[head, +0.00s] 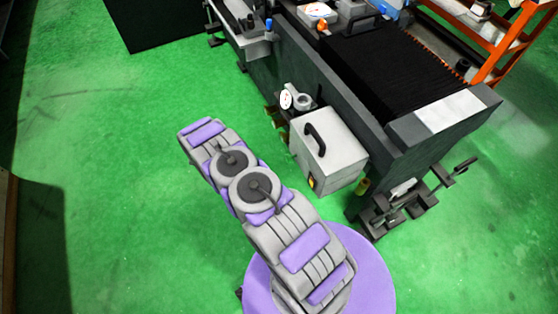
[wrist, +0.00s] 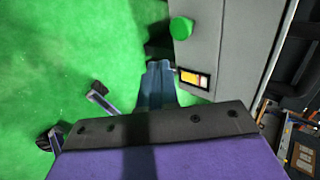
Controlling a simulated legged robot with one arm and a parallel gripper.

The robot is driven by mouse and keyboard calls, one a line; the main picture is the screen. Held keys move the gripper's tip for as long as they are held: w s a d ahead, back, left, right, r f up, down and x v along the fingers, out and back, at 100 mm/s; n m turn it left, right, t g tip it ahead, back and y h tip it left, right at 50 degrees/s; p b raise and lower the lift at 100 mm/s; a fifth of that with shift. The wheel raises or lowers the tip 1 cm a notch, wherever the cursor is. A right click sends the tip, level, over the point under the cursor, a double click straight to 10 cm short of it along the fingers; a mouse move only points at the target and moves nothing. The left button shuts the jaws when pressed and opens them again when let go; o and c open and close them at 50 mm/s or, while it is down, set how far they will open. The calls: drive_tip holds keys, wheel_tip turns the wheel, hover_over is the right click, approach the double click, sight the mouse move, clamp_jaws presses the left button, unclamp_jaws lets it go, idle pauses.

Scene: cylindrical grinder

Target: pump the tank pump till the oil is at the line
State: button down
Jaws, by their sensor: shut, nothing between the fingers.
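The grey tank (head: 328,150) is a box with a black handle (head: 315,138) on top, beside the long machine in the head view. A small yellow-orange window (head: 312,183) is low on its side. In the wrist view, the tank wall (wrist: 228,50) carries a round green knob (wrist: 181,29) and the framed yellow-orange window (wrist: 195,78). The oil level and line are too small to read. My gripper (wrist: 158,67) is shut and empty, its tips just left of the window; contact cannot be told. In the head view my gripper is hidden. I cannot tell which part is the pump.
The dark grinder (head: 350,100) runs behind the tank, with a white dial (head: 287,99) near it. Dark feet and brackets (head: 405,205) stick out at its right end. Green floor (head: 110,170) is clear at left.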

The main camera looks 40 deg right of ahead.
sight(287, 158)
drive_tip(key=d+r+b+x, duration=0.2)
drive_tip(key=x, duration=1.1)
drive_tip(key=shift+s+b, duration=0.2)
drive_tip(key=shift+b, duration=0.15)
drive_tip(key=shift+s+d, duration=0.25)
drive_tip(key=shift+d, duration=0.75)
drive_tip(key=shift+b, duration=0.4)
